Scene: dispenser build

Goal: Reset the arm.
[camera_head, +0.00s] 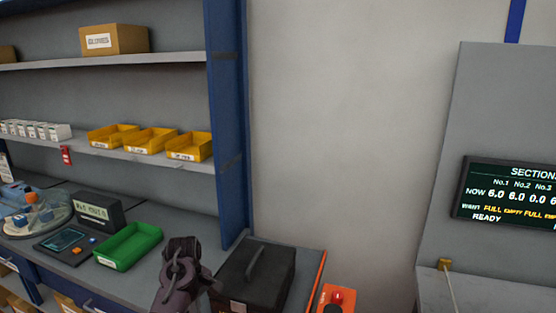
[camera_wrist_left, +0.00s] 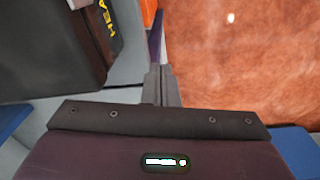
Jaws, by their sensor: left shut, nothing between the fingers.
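My left gripper (camera_head: 182,246) rises from the bottom of the head view, in front of the bench, between a green tray (camera_head: 130,246) and a black case (camera_head: 255,277). In the left wrist view its two fingers (camera_wrist_left: 160,72) are pressed together with nothing between them. My right gripper is in neither view.
The black case, with a handle, is close to the right of my gripper. Several yellow bins (camera_head: 150,140) sit on the shelf above. A small display (camera_head: 98,212) stands left of the tray. A dark screen (camera_head: 510,195) is at the far right.

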